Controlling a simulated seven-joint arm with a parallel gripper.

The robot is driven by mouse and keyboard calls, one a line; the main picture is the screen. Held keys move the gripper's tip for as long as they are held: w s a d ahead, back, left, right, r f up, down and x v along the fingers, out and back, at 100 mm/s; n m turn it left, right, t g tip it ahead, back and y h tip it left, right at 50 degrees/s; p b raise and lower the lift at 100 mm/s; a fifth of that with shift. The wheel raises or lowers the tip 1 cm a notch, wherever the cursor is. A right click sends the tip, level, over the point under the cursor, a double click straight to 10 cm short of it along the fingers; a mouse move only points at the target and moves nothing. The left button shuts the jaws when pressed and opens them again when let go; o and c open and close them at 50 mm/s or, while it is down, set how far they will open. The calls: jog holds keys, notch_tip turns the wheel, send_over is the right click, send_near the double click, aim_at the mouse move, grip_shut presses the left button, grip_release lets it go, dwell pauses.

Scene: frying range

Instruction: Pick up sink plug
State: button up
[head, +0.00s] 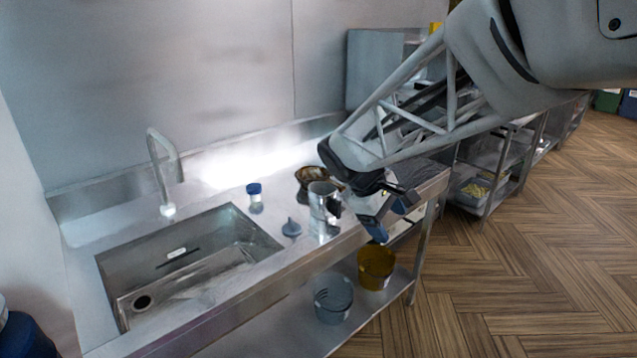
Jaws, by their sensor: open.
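A small blue-grey piece with a raised knob, which looks like the sink plug (291,229), lies on the steel counter to the right of the sink basin (215,222). My gripper (391,218) is open with blue fingertips. It hangs near the counter's front edge, to the right of the plug and apart from it. Nothing shows between the fingers. A metal jug (321,210) stands between the plug and my gripper. The round dark drain hole (142,302) shows in the basin.
A blue-capped jar (255,198) stands behind the plug. A brown bowl (308,178) stands behind the jug. A tap (165,175) rises behind the basin. A grey bucket (333,300) and a yellow-brown one (376,266) stand on the lower shelf. Wooden floor is clear at right.

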jog(key=w+a+f+n+h, duration=0.2)
jog(key=w+a+f+n, duration=0.15)
jog(key=w+a, duration=0.4)
jog(key=n+t+h, duration=0.5)
jog(key=n, duration=0.4)
send_near(291, 221)
jog(key=x, duration=0.4)
jog(key=shift+w+d, duration=0.1)
jog(key=shift+w+d+f+y, duration=0.2)
jog(key=shift+d+f, duration=0.1)
jog(key=shift+d, duration=0.25)
jog(key=shift+w+d+f+y, duration=0.1)
jog(key=shift+w+d+f, duration=0.15)
jog(key=shift+d, duration=0.3)
jog(key=shift+x, duration=2.55)
jog(key=shift+d+r, duration=0.1)
